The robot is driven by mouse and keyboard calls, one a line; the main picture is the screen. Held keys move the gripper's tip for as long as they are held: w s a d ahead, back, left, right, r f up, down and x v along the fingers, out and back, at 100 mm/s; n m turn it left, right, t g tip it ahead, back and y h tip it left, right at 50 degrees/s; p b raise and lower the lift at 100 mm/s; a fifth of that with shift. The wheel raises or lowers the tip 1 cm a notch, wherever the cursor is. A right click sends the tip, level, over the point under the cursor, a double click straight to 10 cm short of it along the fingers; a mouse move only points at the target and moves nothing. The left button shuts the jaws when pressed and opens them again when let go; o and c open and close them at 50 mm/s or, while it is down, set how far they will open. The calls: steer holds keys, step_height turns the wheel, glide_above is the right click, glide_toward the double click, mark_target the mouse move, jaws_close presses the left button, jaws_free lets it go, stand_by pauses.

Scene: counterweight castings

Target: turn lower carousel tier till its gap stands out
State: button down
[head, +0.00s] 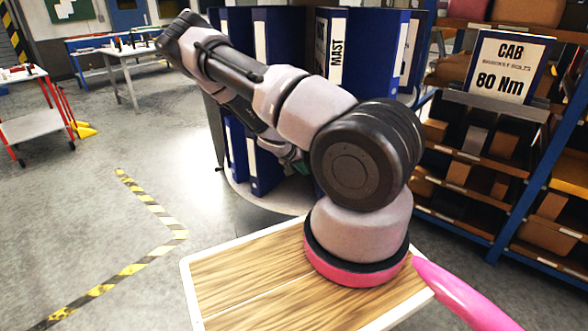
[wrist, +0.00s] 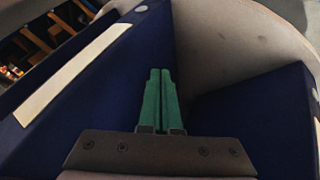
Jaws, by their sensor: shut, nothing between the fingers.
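The carousel holds blue binders on two tiers. Its upper-tier binders (head: 365,50) carry white labels, one reading MAST. The lower tier (head: 262,203) is a pale round plate with blue binders (head: 262,168) standing on it; my arm hides part of it. In the wrist view the plate (wrist: 225,45) shows between a blue binder with a white strip (wrist: 110,75) on the left and another blue binder (wrist: 255,120) on the right. My gripper (wrist: 160,72) has green fingers, shut and empty, in the wedge between these binders. I cannot tell whether it touches either. In the head view it is mostly hidden.
A shelf rack with bins (head: 470,150) and a CAB 80 Nm sign (head: 503,70) stands close on the right. Workbenches (head: 120,60) and a red-legged cart (head: 40,125) stand at the left. The floor (head: 130,150) left of the carousel is clear, with yellow-black tape.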

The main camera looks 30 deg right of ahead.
steer(key=shift+s+d, duration=0.25)
steer(key=shift+d, duration=0.2)
steer(key=shift+d, duration=0.1)
steer(key=s+d, duration=0.1)
steer(key=d, duration=0.2)
steer(key=s+d, duration=0.1)
steer(key=shift+s+d, duration=0.15)
steer(key=shift+s, duration=0.15)
